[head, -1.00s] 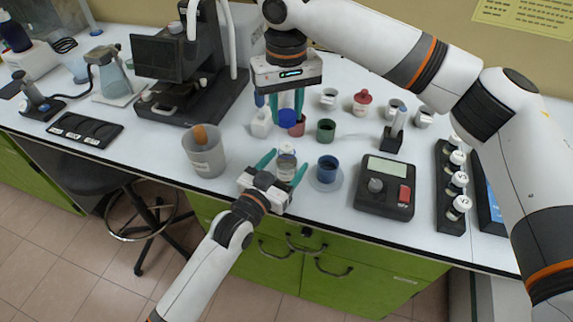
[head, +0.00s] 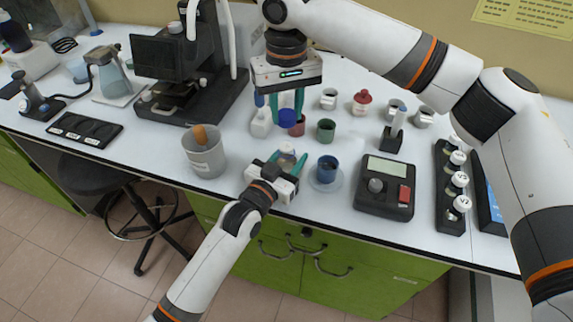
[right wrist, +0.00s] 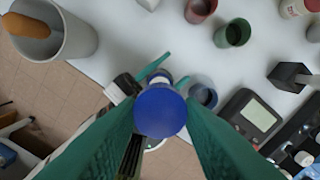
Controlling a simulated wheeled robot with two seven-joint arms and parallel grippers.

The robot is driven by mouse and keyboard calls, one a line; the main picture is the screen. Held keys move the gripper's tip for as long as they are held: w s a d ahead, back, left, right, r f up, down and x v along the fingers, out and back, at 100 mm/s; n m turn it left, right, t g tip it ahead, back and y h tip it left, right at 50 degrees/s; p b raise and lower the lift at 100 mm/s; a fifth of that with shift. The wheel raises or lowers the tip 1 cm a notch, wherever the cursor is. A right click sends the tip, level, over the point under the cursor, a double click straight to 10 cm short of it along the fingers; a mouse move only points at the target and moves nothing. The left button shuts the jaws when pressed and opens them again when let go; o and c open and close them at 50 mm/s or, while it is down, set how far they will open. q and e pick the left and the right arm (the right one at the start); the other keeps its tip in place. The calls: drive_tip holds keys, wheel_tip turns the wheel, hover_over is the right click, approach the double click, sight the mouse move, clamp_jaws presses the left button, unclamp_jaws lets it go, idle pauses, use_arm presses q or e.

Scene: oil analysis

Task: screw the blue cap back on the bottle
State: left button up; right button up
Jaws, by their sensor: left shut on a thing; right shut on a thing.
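My right gripper (head: 286,104) points down over the bench and is shut on the blue cap (head: 287,118). In the right wrist view the cap (right wrist: 160,112) fills the space between the green fingers. My left gripper (head: 287,162), at the bench's front edge, is shut on a small clear bottle (head: 287,154). The bottle is below and nearer the front than the cap in the head view, with a visible gap. In the right wrist view the cap hides most of the bottle, so I cannot tell how well they line up.
A grey beaker (head: 205,152) stands left of the bottle. A blue cup (head: 327,169) on a round dish is close on the right, with a green cup (head: 326,130) behind. A dark meter (head: 385,188) and a rack of vials (head: 452,190) are farther right.

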approach(286, 162)
drive_tip(key=shift+w+f, duration=0.85)
drive_tip(key=shift+w, duration=0.1)
drive_tip(key=shift+f, duration=0.9)
drive_tip(key=shift+f, duration=0.6)
drive_tip(key=m, duration=2.6)
